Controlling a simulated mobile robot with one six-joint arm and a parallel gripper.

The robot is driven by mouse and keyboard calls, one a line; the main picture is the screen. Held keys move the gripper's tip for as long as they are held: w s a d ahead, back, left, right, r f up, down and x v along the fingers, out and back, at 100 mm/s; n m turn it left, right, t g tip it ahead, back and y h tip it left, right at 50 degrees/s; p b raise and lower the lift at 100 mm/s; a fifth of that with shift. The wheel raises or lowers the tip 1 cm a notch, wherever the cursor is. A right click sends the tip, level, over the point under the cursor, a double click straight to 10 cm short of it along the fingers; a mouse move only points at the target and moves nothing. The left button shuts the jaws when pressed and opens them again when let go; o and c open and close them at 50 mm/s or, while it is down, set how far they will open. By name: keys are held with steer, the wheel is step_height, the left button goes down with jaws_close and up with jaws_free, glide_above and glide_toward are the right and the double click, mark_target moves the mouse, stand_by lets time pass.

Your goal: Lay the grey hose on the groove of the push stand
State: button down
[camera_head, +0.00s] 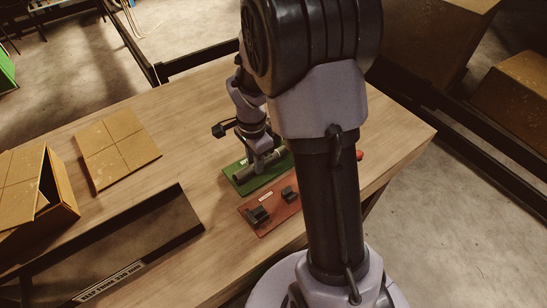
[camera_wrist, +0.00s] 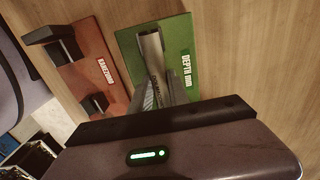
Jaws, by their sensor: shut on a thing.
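A grey hose (camera_wrist: 151,48) is a short cylinder over the green board (camera_wrist: 123,38), its far end pointing away from my gripper in the wrist view. My gripper (camera_wrist: 163,90) is shut on the grey hose, one finger on each side. In the head view my gripper (camera_head: 263,163) is low over the green board (camera_head: 242,185), and part of the hose (camera_head: 246,174) shows beside the fingers. I cannot tell whether the hose touches the board. The red board (camera_head: 268,205) carries dark blocks (camera_head: 258,217). No groove can be made out clearly, and neither board is plainly marked as the push stand.
The wooden table (camera_head: 190,128) has free room left of the green board. A brown flat panel (camera_head: 117,148), an open cardboard box (camera_head: 62,195) and a dark tray (camera_head: 180,213) stand on the left. A red thing (camera_head: 360,155) shows behind my arm.

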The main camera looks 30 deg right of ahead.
steer(key=shift+a, duration=0.7)
steer(key=shift+r+p, duration=2.5)
steer(key=shift+r, duration=1.1)
steer(key=shift+f, duration=0.1)
